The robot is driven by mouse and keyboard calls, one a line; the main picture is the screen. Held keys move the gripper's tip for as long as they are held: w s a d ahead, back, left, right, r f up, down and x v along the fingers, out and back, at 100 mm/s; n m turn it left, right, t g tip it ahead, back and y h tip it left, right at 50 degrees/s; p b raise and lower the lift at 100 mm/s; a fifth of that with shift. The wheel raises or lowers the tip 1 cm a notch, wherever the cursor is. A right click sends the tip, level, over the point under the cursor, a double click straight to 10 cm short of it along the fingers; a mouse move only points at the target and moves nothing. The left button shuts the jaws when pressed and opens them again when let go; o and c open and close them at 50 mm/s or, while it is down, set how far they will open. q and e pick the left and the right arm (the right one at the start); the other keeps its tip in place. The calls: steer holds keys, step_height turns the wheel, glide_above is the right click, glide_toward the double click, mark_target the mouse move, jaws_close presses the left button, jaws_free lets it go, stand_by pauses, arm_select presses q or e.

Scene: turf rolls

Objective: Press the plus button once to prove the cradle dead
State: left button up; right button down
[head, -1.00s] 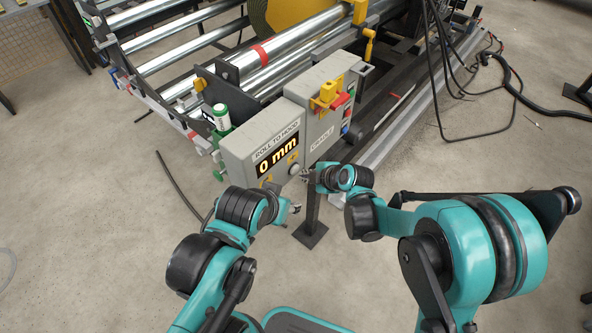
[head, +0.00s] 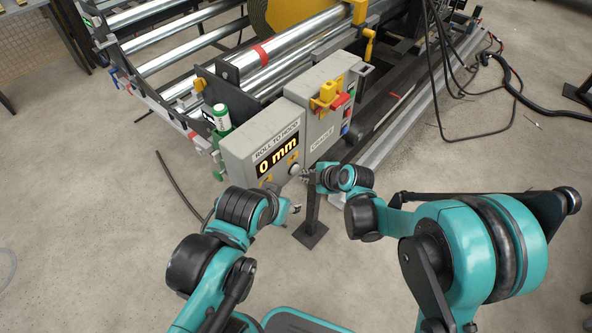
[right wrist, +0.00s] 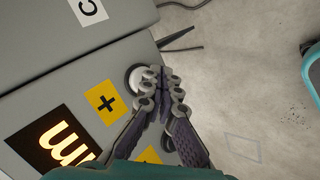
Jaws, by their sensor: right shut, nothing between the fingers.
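The grey control box (head: 236,149) reads "0 mm" on its display (head: 277,160). In the right wrist view, a yellow plus label (right wrist: 105,102) sits beside a round pale button (right wrist: 139,77) with a dark rim. My right gripper (head: 306,176) is shut and empty at the box's front. In the right wrist view its fingertips (right wrist: 161,76) overlap the button's right edge; I cannot tell whether they touch it. A second yellow label (right wrist: 149,156) is partly hidden by the fingers. My left gripper (head: 296,208) is below the box; its jaws are too small to read.
The "CRADLE" box (head: 322,118) adjoins at the right, with a yellow and red switch (head: 330,95) and coloured buttons. Behind stands the roller frame (head: 170,45). A green-and-white cylinder (head: 221,117) stands left of the box.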

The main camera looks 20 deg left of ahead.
steer(key=shift+a, duration=0.2)
steer(key=shift+w+a, duration=0.15)
steer(key=shift+a, duration=0.1)
steer(key=shift+w+a, duration=0.15)
steer(key=shift+a, duration=0.25)
stand_by(0.9)
steer(key=shift+d, duration=0.1)
steer(key=shift+s+d+b, duration=0.3)
steer(key=shift+d, duration=0.4)
steer(key=shift+s+d, duration=0.3)
steer(key=shift+d, duration=0.5)
steer(key=shift+s+d, duration=0.25)
steer(key=shift+d, duration=0.5)
steer(key=shift+s+d, duration=0.3)
steer(key=shift+d, duration=0.5)
